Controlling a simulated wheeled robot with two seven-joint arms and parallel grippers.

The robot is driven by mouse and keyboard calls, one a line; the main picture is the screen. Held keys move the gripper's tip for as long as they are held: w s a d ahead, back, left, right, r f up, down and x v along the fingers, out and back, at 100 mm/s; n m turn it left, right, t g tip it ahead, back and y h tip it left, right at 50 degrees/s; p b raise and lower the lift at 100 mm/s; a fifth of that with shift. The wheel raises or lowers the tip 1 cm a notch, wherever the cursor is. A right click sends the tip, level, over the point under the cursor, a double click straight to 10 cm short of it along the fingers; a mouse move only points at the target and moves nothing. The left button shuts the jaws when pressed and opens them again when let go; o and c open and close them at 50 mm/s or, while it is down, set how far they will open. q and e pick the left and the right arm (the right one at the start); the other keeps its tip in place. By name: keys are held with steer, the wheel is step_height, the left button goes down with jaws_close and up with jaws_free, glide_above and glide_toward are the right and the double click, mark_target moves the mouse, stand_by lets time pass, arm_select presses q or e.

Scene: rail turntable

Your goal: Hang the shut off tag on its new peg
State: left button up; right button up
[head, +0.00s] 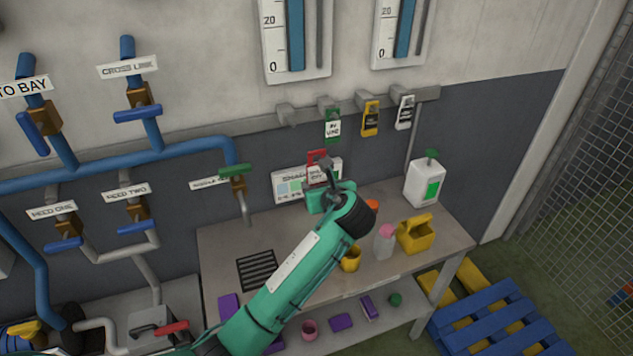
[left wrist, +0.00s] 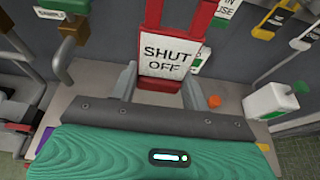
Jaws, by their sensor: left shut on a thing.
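The shut off tag (left wrist: 165,57) is red with a white label and hangs upright between the fingers of my left gripper (left wrist: 160,84) in the left wrist view. My left gripper is shut on its lower part. In the head view the tag (head: 317,156) shows red above my left gripper (head: 324,174), partly hidden by it, in front of the wall and below the peg rail (head: 265,122). The leftmost peg (head: 287,114) on the rail is bare. The green in-use tag (head: 332,126), a yellow tag (head: 370,118) and a white tag (head: 404,112) hang on the pegs to its right.
The workbench (head: 215,245) below holds a white jug (head: 425,183), a pink-capped bottle (head: 385,242) and a yellow container (head: 415,233). A sign (head: 290,183) stands on the wall behind my gripper. Blue pipes with valves (head: 75,165) run at left.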

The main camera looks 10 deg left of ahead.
arm_select(q)
steer(key=shift+s+d+r, duration=0.1)
steer(key=shift+s+d, duration=0.45)
steer(key=shift+s, duration=0.3)
steer(key=shift+s+d, duration=0.55)
steer(key=shift+s, duration=0.25)
